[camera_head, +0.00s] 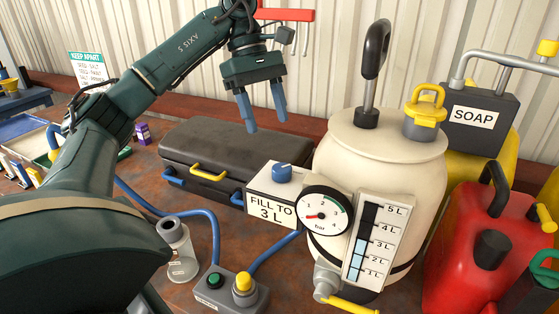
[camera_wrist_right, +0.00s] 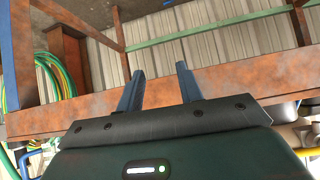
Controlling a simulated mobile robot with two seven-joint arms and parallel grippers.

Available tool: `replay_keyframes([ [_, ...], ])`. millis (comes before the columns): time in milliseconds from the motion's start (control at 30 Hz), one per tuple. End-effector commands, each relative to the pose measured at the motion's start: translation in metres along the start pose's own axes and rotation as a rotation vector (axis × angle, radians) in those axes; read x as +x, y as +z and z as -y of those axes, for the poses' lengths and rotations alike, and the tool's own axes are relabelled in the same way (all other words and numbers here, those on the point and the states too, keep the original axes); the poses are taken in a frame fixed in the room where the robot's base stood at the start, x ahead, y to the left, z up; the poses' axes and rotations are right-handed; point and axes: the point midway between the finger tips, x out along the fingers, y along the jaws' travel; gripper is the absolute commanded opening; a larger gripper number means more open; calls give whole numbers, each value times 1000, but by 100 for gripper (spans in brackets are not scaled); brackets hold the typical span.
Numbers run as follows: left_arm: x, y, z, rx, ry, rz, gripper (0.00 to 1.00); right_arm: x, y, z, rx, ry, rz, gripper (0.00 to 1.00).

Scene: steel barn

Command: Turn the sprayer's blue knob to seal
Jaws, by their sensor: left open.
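The sprayer (camera_head: 390,160) is a cream tank with a black looped handle, a round dial and a level strip marked to 5 L. A blue knob (camera_head: 282,172) sits on top of a white box (camera_head: 262,192) labelled "FILL TO 3 L", at the tank's left. My left gripper (camera_head: 267,125) is open and empty, pointing down above and slightly left of the knob in the picture, apart from it. My right gripper (camera_wrist_right: 160,68) is open with nothing between its fingers in the right wrist view; it is not in the head view.
A black case (camera_head: 220,145) lies behind the white box. A control box (camera_head: 228,290) with green and yellow buttons and a clear bottle (camera_head: 178,250) stand in front. A red can (camera_head: 485,235) and a soap sprayer (camera_head: 480,115) crowd the right. Blue hoses cross the bench.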

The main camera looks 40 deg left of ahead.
Motion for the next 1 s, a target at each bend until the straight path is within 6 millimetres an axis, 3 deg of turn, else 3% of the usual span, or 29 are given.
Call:
replay_keyframes([
  [167,23,-1,0,-1,-4,2,57,3,1,1,6,0,-7,36],
  [233,44,-3,0,3,-5,0,57,12,9,1,10,0,-15,36],
  [433,77,-2,0,0,-3,1,57,16,-1,4,18,-8,-60,36],
  [700,96,0,0,-1,0,-1,57,10,-4,6,13,-14,-58,36],
  [1000,98,0,0,-1,1,0,57,9,3,5,4,-14,-44,36],
])
